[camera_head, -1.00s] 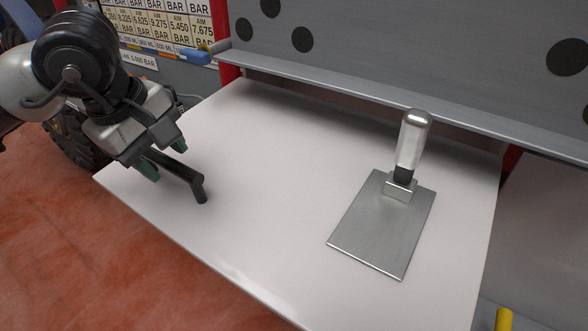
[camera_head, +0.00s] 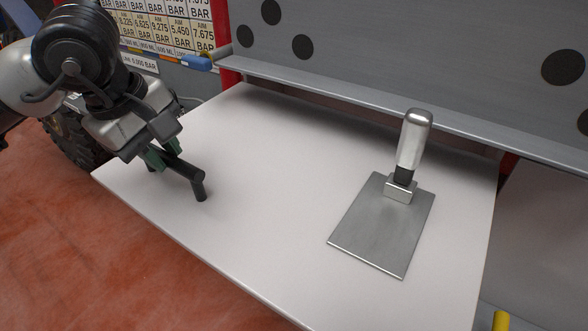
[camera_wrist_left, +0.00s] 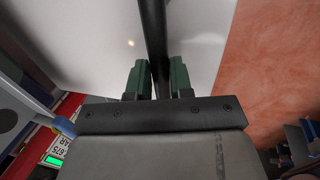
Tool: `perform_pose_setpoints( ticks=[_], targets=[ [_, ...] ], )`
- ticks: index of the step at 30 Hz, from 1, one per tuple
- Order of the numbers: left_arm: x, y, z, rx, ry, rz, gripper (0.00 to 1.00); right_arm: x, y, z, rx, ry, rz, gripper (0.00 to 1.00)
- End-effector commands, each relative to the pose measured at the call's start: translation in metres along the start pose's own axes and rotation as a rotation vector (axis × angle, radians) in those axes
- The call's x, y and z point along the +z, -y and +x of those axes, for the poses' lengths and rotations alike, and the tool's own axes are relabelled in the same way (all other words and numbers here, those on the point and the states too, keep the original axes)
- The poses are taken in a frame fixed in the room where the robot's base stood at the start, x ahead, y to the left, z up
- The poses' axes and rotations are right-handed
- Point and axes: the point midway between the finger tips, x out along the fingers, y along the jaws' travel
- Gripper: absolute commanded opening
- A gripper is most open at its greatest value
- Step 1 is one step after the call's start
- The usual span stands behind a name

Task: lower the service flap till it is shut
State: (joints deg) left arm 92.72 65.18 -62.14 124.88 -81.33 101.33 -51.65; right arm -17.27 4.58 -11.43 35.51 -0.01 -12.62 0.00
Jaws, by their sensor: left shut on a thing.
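The service flap appears to be the broad white panel (camera_head: 270,180), lying below the grey wall in the head view. A black bar handle (camera_head: 197,183) stands on its left part. My left gripper (camera_head: 165,157) is at the handle's far end, with its green fingers shut on the bar. In the left wrist view, the black handle (camera_wrist_left: 153,35) runs between the two green fingers (camera_wrist_left: 157,80), with the white panel (camera_wrist_left: 95,35) behind it. Part of the handle is hidden by the gripper. My right gripper is not in view.
A flat metal plate (camera_head: 380,230) with an upright silver grip (camera_head: 413,140) sits on the panel's right part. A grey wall with black dots (camera_head: 400,60) rises behind. A tyre (camera_head: 75,140) stands left, above red floor (camera_head: 80,240). A yellow post (camera_head: 501,320) shows lower right.

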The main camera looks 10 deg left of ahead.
Motion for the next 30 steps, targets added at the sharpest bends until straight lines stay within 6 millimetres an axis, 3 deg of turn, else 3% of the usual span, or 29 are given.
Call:
perform_pose_setpoints(
  ticks=[6, 19, 30],
  targets=[
    [0.000, -0.006, -0.013, 0.007, -0.001, -0.003, 0.00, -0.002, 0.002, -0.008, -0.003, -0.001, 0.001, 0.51],
    [0.000, -0.006, -0.014, 0.007, -0.001, -0.003, 0.00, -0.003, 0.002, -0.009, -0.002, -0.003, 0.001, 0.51],
    [-0.001, -0.015, -0.029, 0.008, -0.001, -0.004, 0.00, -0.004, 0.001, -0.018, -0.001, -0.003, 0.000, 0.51]
  ],
)
